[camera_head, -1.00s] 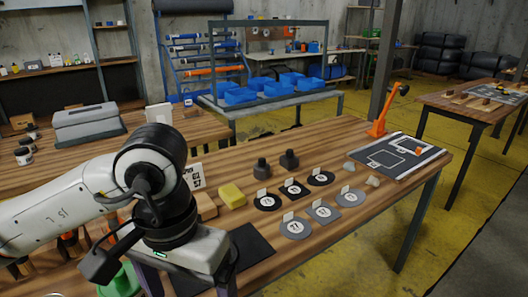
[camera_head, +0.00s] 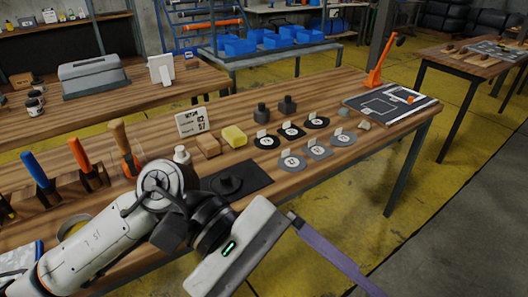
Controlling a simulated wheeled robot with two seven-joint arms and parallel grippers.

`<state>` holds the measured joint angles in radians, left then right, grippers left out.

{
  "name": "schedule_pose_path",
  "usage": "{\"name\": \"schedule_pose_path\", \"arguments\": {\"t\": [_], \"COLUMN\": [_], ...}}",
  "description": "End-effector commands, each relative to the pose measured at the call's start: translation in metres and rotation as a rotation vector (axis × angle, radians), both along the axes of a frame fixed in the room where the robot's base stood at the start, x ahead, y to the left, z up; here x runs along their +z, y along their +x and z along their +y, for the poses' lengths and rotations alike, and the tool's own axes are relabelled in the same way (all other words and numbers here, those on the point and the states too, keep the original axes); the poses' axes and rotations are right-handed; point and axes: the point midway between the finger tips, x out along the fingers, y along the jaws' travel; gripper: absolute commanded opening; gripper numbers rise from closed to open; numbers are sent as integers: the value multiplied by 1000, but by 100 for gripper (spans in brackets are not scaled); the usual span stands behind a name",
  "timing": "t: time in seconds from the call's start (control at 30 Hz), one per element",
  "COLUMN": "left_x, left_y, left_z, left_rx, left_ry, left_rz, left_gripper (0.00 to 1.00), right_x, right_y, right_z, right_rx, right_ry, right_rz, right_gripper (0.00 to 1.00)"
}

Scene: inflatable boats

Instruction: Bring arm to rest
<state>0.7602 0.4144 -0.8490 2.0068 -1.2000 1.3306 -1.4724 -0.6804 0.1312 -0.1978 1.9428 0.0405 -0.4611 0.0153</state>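My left arm (camera_head: 108,238) comes in from the lower left and crosses the front edge of the wooden workbench (camera_head: 330,103). My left gripper (camera_head: 338,257) hangs in front of that edge, over the floor and pointing to the lower right. One long purple finger shows and runs to the bottom of the picture. The other finger is not clearly seen, so I cannot tell how far apart they are. I see nothing held. My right arm and gripper are not in view.
A dark mat (camera_head: 247,181) with a black knobbed part lies beside my arm. Several labelled discs (camera_head: 291,161), a yellow block (camera_head: 234,137) and a tool rack (camera_head: 55,193) stand on the bench.

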Motion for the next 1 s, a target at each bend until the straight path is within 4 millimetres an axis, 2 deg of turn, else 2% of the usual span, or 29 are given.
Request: {"name": "schedule_pose_path", "arguments": {"t": [0.03, 0.07, 0.13, 0.2, 0.27, 0.3, 0.37, 0.43, 0.53, 0.63, 0.67, 0.7, 0.77, 0.8, 0.9, 1.0], "left_x": [19, 33, 62, 79, 82, 76, 55, 21, -42, -111, -132, -160, -202, -229, -289, -335], "left_y": [-2, 2, 23, 57, 91, 116, 152, 184, 210, 216, 214, 208, 196, 184, 148, 108], "left_z": [-12, -18, -23, -17, -5, 7, 29, 55, 92, 125, 134, 146, 163, 173, 195, 210], "left_rx": [77, 126, 236, 332, 402, 441, 490, 525, 548, 542, -523, -467, -394, -348, -241, -160], "left_ry": [-78, -123, -220, -306, -377, -423, -494, -571, -683, -807, 828, 813, 794, 783, 766, 757], "left_rz": [211, 348, 681, 1026, 1332, 1539, 1849, 2166, 2565, 2917, -2947, -2819, -2633, -2513, -2228, -1991], "left_gripper": [88, 88, 88, 88, 88, 88, 88, 88, 88, 88, 88, 88, 88, 88, 88, 88], "right_x": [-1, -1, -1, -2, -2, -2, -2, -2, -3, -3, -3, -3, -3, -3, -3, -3], "right_y": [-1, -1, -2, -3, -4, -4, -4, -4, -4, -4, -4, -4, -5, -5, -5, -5], "right_z": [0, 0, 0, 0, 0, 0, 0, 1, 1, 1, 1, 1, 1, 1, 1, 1], "right_rx": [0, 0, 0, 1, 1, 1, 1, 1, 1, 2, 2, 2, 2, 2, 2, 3], "right_ry": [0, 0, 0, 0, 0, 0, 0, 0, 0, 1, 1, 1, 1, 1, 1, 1], "right_rz": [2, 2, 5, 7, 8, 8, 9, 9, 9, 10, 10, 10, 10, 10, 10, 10], "right_gripper": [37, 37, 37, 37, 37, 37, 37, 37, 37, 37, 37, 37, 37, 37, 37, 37]}}
